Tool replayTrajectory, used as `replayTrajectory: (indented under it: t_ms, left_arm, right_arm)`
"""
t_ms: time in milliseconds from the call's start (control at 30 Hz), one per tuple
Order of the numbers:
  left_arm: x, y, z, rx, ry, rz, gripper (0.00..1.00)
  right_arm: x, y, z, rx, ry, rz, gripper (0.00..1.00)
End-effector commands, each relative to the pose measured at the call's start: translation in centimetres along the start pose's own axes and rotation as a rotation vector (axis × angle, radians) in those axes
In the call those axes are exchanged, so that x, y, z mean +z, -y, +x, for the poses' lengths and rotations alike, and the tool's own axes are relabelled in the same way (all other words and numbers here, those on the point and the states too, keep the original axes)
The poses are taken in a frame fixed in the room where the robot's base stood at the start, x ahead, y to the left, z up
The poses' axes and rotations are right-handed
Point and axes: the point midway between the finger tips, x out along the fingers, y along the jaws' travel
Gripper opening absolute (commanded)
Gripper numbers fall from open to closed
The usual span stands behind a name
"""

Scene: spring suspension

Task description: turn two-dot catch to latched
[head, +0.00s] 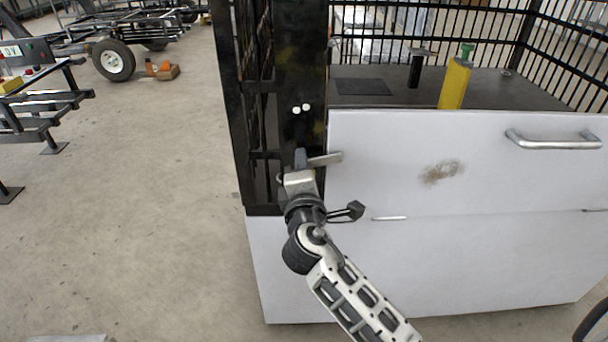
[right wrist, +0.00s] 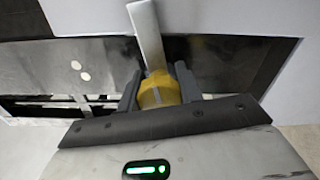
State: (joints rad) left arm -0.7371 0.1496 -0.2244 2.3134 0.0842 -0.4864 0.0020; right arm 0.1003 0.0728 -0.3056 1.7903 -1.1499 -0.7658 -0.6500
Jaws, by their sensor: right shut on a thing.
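The two-dot catch is on the black post (head: 300,75), below two white dots (head: 301,109). Its flat silver lever (head: 325,159) points right, slightly upward, and its end overlaps the left edge of the white panel (head: 400,150). In the right wrist view the lever (right wrist: 147,35) rises from a yellow hub (right wrist: 158,93), with the two dots (right wrist: 80,70) to its left. My right gripper (head: 301,162) is shut on this hub, one finger on each side (right wrist: 158,88). In the head view the gripper hides the hub. My left gripper is not in view.
The white panel has a silver handle (head: 553,141) at upper right and a brown smudge. Behind it, a dark deck carries a yellow post (head: 455,83) and a black post (head: 416,68) inside a barred cage. The floor (head: 150,230) to the left is open.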

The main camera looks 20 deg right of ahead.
Motion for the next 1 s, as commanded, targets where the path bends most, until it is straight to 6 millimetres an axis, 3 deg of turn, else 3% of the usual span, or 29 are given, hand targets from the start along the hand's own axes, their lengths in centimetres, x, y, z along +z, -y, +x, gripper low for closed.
replayTrajectory:
  t_ms: [400,1000]
  left_arm:
    - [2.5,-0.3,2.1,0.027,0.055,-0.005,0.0]
    - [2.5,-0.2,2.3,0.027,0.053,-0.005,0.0]
  right_arm:
    - [-0.1,0.2,-0.1,-0.003,-0.003,0.207,0.0]
    - [-0.1,0.1,-0.1,-0.004,-0.003,0.243,0.0]
